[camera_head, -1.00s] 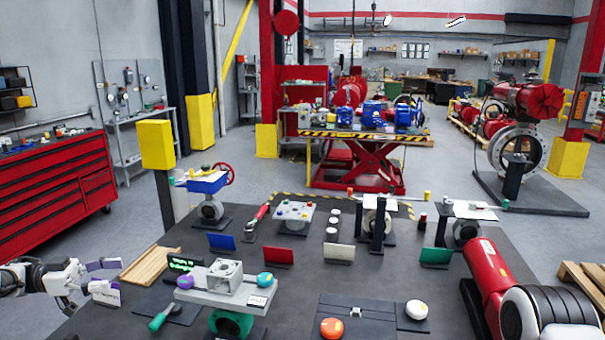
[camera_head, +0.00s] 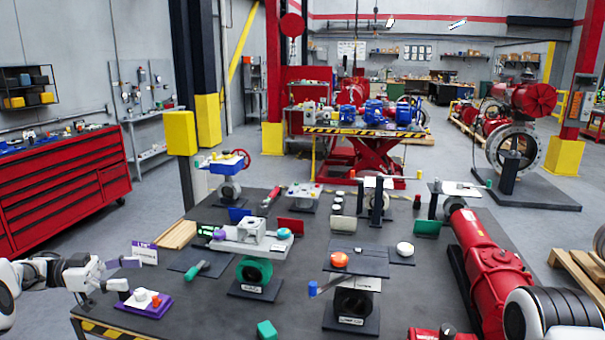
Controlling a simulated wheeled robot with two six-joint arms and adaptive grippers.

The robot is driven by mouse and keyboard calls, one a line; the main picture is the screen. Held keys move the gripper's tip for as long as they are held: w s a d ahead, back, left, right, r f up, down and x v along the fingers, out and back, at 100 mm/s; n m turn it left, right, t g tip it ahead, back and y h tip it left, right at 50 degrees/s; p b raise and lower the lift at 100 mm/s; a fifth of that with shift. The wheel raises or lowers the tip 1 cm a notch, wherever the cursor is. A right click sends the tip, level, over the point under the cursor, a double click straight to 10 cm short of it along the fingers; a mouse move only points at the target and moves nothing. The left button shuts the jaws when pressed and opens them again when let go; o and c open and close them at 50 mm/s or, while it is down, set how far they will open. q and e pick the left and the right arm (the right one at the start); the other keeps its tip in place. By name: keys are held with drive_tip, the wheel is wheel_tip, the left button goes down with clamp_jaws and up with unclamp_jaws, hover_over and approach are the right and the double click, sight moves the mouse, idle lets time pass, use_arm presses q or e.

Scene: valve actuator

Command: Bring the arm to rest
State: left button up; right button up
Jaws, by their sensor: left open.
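My left gripper (camera_head: 122,275) comes in from the left edge. Its two fingers are spread apart, with nothing seen between them. My right gripper is not in view.
A purple-and-white card (camera_head: 143,254) stands behind my left gripper. A green-handled tool (camera_head: 198,269) lies on a dark mat. A large red actuator (camera_head: 490,262) fills the right side.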

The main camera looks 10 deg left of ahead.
use_arm(q)
drive_tip(key=w+d+f+n+t+h+b, duration=0.1)
drive_tip(key=w+d+f+n+b, duration=0.15)
drive_tip(key=d+f, duration=0.65)
drive_tip(key=w+d+f+n+t+h+b, duration=0.15)
drive_tip(key=d+f+n+b, duration=0.3)
drive_tip(key=d, duration=0.95)
drive_tip(key=s+d+f+n+t+y+b, duration=0.15)
drive_tip(key=d+f+n+y, duration=0.3)
drive_tip(key=f, duration=0.55)
drive_tip(key=s+d+f+n+t+y+b, duration=0.1)
drive_tip(key=s+d+f+n+t+y, duration=0.3)
drive_tip(key=f, duration=0.5)
drive_tip(key=s+a+f+n+g+y, duration=0.1)
drive_tip(key=s+f+g+y, duration=0.45)
drive_tip(key=s+f, duration=0.45)
drive_tip(key=s+a+g+y, duration=0.2)
drive_tip(key=s+a+g, duration=0.1)
drive_tip(key=s, duration=0.8)
drive_tip(key=s+a+f+g+y, duration=0.1)
drive_tip(key=s+a+g+y, duration=0.2)
drive_tip(key=s, duration=0.8)
drive_tip(key=shift+a+f+m+g+y, duration=0.2)
drive_tip(key=shift+a+m+g+y, duration=0.2)
drive_tip(key=shift+a, duration=0.45)
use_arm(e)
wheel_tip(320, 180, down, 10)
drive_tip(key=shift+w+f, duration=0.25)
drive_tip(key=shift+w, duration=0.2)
